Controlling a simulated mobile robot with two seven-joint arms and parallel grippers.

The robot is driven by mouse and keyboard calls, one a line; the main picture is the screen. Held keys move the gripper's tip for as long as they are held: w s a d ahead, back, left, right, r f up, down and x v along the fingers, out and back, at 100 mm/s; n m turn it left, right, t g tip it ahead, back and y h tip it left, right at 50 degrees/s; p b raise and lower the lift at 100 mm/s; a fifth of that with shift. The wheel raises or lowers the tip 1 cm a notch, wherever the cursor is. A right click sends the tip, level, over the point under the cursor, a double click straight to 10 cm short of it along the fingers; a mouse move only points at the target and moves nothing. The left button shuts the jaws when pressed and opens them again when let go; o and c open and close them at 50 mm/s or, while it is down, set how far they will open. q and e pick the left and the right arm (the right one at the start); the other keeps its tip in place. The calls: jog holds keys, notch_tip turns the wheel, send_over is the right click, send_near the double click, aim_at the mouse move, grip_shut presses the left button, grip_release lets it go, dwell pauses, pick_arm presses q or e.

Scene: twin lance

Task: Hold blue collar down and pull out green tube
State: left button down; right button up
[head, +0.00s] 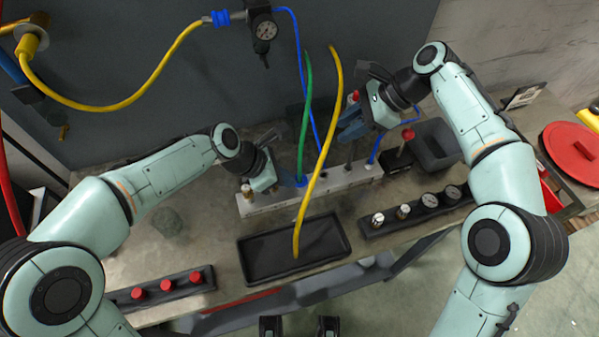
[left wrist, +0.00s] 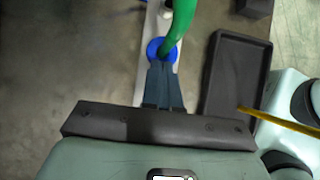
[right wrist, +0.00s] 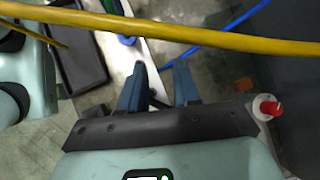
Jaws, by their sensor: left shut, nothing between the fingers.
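The green tube (head: 306,118) stands up from the blue collar (head: 301,183) on the pale manifold bar. In the left wrist view, the green tube (left wrist: 183,22) rises out of the blue collar (left wrist: 158,52), a round ring. My left gripper (head: 290,181) is shut and empty, low over the bar. In the left wrist view its fingertips (left wrist: 161,68) reach the collar's near edge; I cannot tell whether they press on it. My right gripper (head: 346,126) is open and empty, right of the green tube and above the bar. Its fingers (right wrist: 159,68) show apart in the right wrist view.
A yellow tube (head: 323,155) hangs between the green tube and my right gripper, its end over the black tray (head: 262,278). It crosses the right wrist view (right wrist: 210,38). A blue tube (head: 303,65) runs behind.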

aim_at(300, 163)
jog(key=s+a+r+n+g+h, duration=0.1)
jog(key=s+a+n+g, duration=0.1)
jog(key=s+a+g, duration=0.3)
jog(key=shift+s+a+f+t, duration=0.15)
jog(key=shift+a+f+t, duration=0.25)
jog(key=shift+a+f, duration=0.65)
jog(key=shift+s+a+f+t, duration=0.15)
jog(key=shift+a+f+t, duration=0.4)
jog(key=shift+f, duration=0.75)
jog(key=shift+s+a+f+t, duration=0.15)
jog(key=shift+a+f+t, duration=0.1)
jog(key=shift+a+f, duration=0.9)
jog(key=shift+d, duration=0.1)
jog(key=shift+c, duration=0.3)
grip_shut()
